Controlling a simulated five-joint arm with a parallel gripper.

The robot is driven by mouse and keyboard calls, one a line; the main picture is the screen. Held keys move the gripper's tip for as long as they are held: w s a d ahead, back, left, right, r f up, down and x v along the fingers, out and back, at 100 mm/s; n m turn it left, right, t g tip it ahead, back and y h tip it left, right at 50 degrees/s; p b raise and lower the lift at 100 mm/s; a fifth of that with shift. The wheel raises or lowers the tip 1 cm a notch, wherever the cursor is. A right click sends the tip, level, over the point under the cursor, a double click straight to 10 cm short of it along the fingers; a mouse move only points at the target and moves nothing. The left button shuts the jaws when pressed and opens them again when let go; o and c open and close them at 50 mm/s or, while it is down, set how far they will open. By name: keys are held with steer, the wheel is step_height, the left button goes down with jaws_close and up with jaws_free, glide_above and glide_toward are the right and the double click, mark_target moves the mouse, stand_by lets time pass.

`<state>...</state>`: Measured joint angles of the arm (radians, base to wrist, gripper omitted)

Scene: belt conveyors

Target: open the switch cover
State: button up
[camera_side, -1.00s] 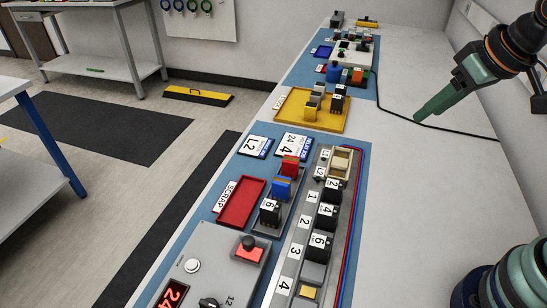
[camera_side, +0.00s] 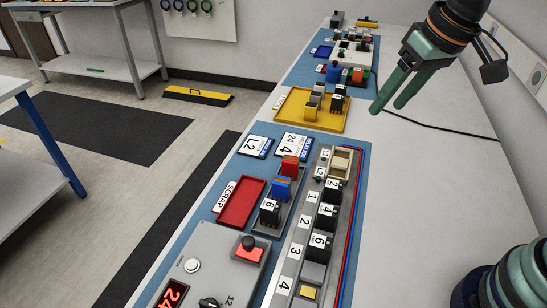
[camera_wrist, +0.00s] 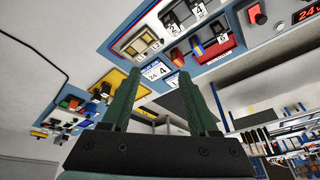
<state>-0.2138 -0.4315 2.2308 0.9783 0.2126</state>
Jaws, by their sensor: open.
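No part is clearly marked as the switch cover. A beige box-like unit (camera_side: 341,162) sits at the far end of the grey numbered rail (camera_side: 290,250) and may be it. It also shows in the wrist view as a beige frame (camera_wrist: 138,42) near the top, with pale parts inside; I cannot tell whether a lid is raised. My gripper (camera_side: 387,109) is open and empty, its green fingers apart. It hangs over the bare bench, right of the yellow tray and beyond the beige unit. The wrist view shows both fingers (camera_wrist: 157,75) with nothing between them.
Black numbered blocks (camera_side: 326,217) stand along the rail. Left of it are a red scrap tray (camera_side: 236,214) and a grey control box (camera_side: 215,250) with a red-based knob. A yellow tray (camera_side: 284,101) stands farther off. A black cable (camera_side: 450,130) crosses the otherwise clear right bench.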

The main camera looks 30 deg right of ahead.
steer(key=w+a+f+g, duration=0.2)
steer(key=w+a, duration=0.1)
steer(key=a, duration=1.1)
steer(key=g, duration=0.2)
glide_toward(248, 240)
steer(key=shift+h, duration=0.4)
steer(key=f, duration=0.8)
steer(key=shift+w+a+f, duration=0.1)
steer(key=shift+a+f, duration=0.15)
steer(key=shift+a, duration=0.1)
jaws_close()
